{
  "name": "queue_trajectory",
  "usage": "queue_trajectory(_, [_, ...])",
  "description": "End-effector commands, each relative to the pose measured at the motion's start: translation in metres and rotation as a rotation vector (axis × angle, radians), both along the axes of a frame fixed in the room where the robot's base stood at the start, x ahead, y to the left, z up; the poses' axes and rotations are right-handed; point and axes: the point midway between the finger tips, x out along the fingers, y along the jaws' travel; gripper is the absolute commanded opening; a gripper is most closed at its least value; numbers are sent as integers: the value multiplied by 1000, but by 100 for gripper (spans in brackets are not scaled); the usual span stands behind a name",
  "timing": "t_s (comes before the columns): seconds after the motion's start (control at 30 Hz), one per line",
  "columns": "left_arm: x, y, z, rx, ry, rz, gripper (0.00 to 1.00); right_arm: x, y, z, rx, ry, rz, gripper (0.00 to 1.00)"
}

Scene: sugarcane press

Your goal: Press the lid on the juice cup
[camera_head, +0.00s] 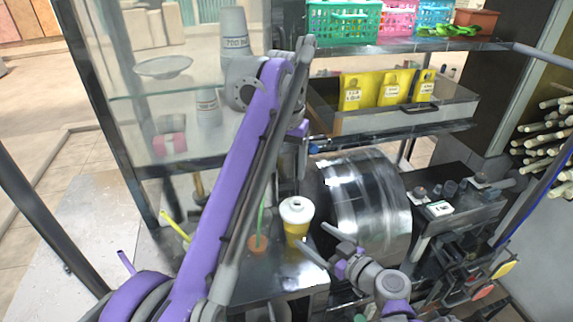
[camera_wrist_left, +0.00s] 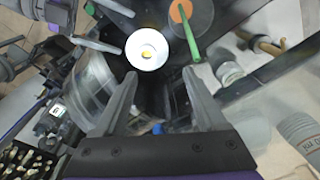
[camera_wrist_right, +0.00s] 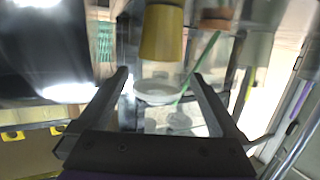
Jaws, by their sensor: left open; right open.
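The juice cup (camera_head: 297,230) is yellow and stands upright on the dark metal surface. The white lid (camera_head: 296,206) sits on its top; I cannot tell whether it is fully seated. In the left wrist view the lid (camera_wrist_left: 147,50) shows from above, with yellow in its centre hole. My left gripper (camera_head: 302,172) is open and empty above the cup, pointing down. My right gripper (camera_head: 318,236) is open beside the cup on the right, its fingers pointing toward it. In the right wrist view the cup (camera_wrist_right: 162,35) and lid (camera_wrist_right: 158,92) appear upside down, ahead of the open fingers.
An orange holder (camera_head: 257,243) with a green straw stands close left of the cup. A shiny metal drum (camera_head: 365,205) stands to the right. A glass shelf (camera_head: 165,95) and a drawer with yellow packets (camera_head: 378,88) lie behind. My left arm hides part of the middle.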

Motion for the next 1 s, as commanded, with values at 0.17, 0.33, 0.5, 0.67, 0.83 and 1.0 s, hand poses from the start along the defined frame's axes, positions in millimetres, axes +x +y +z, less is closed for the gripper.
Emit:
queue_trajectory(0.17, [0,0,1,0,-1,0,73,-15,-14,5,0,0,-1,100])
queue_trajectory(0.33, [0,0,1,0,-1,0,73,-19,-16,5,0,0,0,100])
queue_trajectory(0.5, [0,0,1,0,-1,0,73,-19,-16,5,0,0,1,100])
queue_trajectory(0.67, [-2,4,1,-3,-7,6,73,-22,-15,4,-4,18,2,100])
queue_trajectory(0.83, [-18,27,-6,-19,-52,41,73,-43,-12,-4,-35,147,1,100])
queue_trajectory(1.0, [-56,63,-33,-44,-135,100,73,-80,-18,-21,-97,363,-53,100])
